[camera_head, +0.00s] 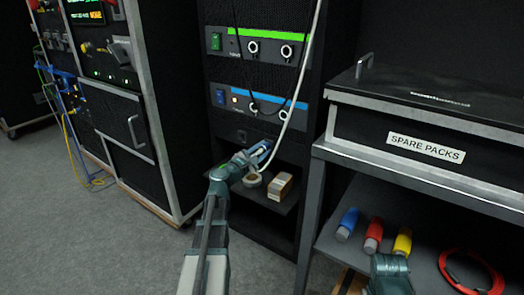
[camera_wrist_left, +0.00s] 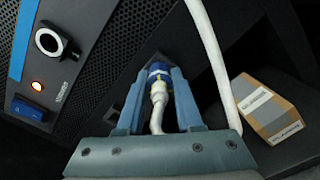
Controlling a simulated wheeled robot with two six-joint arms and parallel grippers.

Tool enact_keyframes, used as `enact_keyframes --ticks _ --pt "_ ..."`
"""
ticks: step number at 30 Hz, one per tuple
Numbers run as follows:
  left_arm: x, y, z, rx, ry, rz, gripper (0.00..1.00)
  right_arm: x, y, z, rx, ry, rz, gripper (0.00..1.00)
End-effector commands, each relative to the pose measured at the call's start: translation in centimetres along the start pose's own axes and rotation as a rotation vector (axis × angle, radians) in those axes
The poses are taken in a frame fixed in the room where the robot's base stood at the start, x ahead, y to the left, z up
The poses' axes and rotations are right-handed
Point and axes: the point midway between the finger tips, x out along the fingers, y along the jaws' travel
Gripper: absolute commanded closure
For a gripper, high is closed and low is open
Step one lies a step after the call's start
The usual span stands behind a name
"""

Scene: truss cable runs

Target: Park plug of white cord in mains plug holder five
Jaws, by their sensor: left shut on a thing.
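My left gripper (camera_head: 262,148) is in front of the rack, below the blue-striped panel (camera_head: 262,102). White ring holders sit on the blue panel (camera_head: 253,107) and green panel (camera_head: 253,47); one shows empty in the wrist view (camera_wrist_left: 50,38). Holder numbers are unreadable. My right arm's end (camera_head: 390,277) is at bottom right, its jaws unclear.
A rack shelf below the gripper holds a small carton (camera_head: 280,186) and a tape roll (camera_head: 252,180). On the right stand a SPARE PACKS case (camera_head: 425,147) and a shelf with blue, red and yellow connectors (camera_head: 374,236).

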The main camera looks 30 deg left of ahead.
Motion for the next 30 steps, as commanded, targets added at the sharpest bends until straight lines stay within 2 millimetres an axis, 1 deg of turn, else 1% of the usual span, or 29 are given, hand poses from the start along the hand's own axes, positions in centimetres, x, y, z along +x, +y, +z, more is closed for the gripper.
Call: enact_keyframes --ticks 10,11,12,16,30 --pt "0.05 0.0 0.01 0.0 0.0 0.0 1.0 0.0 0.0 0.0 0.0 0.0 0.0 0.53" --pt "0.05 0.0 0.01 0.0 0.0 0.0 0.62 0.0 0.0 0.0 0.0 0.0 0.0 0.53" --pt "0.04 0.0 0.01 0.0 0.0 0.0 0.55 0.0 0.0 0.0 0.0 0.0 0.0 0.53" --pt "0.04 0.0 0.01 0.0 0.0 0.0 0.31 0.0 0.0 0.0 0.0 0.0 0.0 0.53" --pt "-0.01 -0.01 0.0 0.0 0.0 0.0 0.3 0.0 0.0 0.0 0.0 0.0 0.0 0.53"
